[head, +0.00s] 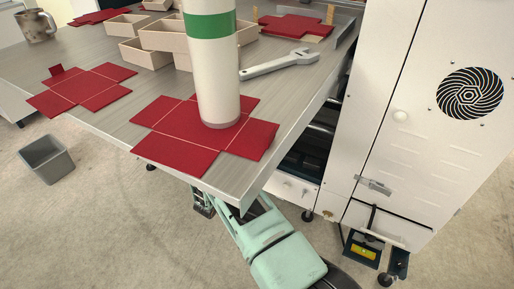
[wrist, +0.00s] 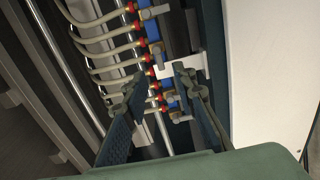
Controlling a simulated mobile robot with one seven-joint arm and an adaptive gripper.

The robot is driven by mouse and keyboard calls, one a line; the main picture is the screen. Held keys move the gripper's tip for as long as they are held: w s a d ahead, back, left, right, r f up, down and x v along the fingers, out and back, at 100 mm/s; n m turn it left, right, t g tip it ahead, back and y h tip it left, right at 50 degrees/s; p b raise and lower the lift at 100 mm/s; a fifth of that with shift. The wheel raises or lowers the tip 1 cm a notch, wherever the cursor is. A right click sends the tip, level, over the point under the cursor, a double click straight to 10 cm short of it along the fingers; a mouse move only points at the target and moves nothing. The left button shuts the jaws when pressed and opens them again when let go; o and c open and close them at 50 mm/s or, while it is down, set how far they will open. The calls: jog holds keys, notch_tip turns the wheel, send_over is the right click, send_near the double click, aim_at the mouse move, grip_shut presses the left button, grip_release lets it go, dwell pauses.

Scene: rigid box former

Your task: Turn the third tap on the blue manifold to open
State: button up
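In the wrist view the blue manifold (wrist: 151,31) runs down the middle of the picture, with red fittings and pale hoses on its left side. A grey tap (wrist: 154,12) shows near its top end; other taps lower down are small and partly behind my fingers, so I cannot tell which is the third or how each is turned. My gripper (wrist: 160,77) is open. Its two dark fingers reach in on either side of the manifold's lower part, with nothing seen held between them. I cannot tell whether a finger touches a tap. The manifold is hidden in the head view.
A metal table (head: 95,50) bears red flat blanks (head: 175,157), pale trays, a wrench (head: 280,64) and a white cylinder with a green band (head: 218,85). A white cabinet (head: 430,150) stands at right. A grey bin (head: 47,158) is on the floor. Dark panels flank the manifold.

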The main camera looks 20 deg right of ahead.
jog(key=b+x, duration=0.1)
jog(key=x, duration=0.4)
jog(key=shift+w+d, duration=0.2)
jog(key=shift+d, duration=0.1)
jog(key=shift+c, duration=0.5)
grip_shut()
